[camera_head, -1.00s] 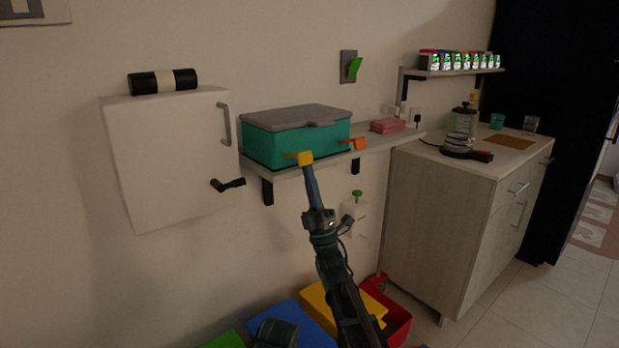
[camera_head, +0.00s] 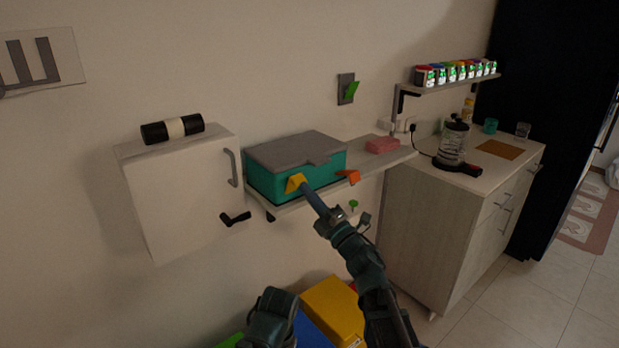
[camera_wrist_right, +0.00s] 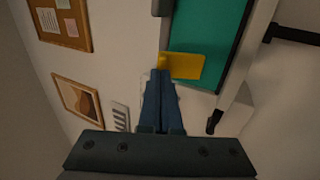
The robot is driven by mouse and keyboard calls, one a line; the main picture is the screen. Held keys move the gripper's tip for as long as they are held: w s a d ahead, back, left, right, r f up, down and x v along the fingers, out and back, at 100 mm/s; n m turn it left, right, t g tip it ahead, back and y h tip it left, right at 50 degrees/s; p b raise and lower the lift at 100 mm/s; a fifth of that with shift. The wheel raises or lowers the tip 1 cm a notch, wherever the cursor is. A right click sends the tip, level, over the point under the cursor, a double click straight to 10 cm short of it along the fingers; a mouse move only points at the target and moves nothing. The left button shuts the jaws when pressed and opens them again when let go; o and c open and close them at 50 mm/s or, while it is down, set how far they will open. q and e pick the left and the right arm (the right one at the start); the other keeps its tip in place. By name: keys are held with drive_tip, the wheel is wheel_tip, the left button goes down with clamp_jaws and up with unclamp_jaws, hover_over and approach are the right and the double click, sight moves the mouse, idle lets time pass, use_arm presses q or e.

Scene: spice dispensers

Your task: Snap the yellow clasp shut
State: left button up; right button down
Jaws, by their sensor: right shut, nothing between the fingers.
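The teal box (camera_head: 266,184) with a grey lid (camera_head: 296,150) sits on the wall shelf. Its yellow clasp (camera_head: 295,183) is on the front left and is tilted up against the front face. An orange clasp (camera_head: 348,177) on the front right sticks outward. My right gripper (camera_head: 306,188) is shut and empty, its tip at the yellow clasp. In the right wrist view the yellow clasp (camera_wrist_right: 183,66) is just beyond the closed fingertips (camera_wrist_right: 161,72), in front of the teal wall; whether they touch is unclear. My left arm (camera_head: 270,318) is low, its fingers not clearly visible.
A white cabinet (camera_head: 184,200) with a black handle is left of the shelf. A pink block (camera_head: 381,145) lies on the shelf's right. A counter (camera_head: 435,222) with a coffee maker (camera_head: 453,146) stands right. Coloured bins (camera_head: 333,305) are below.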

sight(302, 177)
use_arm(q)
wheel_tip(302, 177, up, 8)
drive_tip(key=p, duration=0.6)
drive_tip(key=shift+r+p, duration=0.25)
drive_tip(key=shift+p, duration=0.05)
use_arm(e)
drive_tip(key=w+r+g, duration=0.1)
drive_tip(key=w+a+r+g+h, duration=0.1)
drive_tip(key=r, duration=0.1)
drive_tip(key=shift+a+r+h, duration=0.2)
drive_tip(key=shift+h, duration=0.1)
use_arm(q)
drive_tip(key=shift+r, duration=0.1)
use_arm(e)
drive_tip(key=shift+w, duration=0.2)
drive_tip(key=shift+s, duration=0.15)
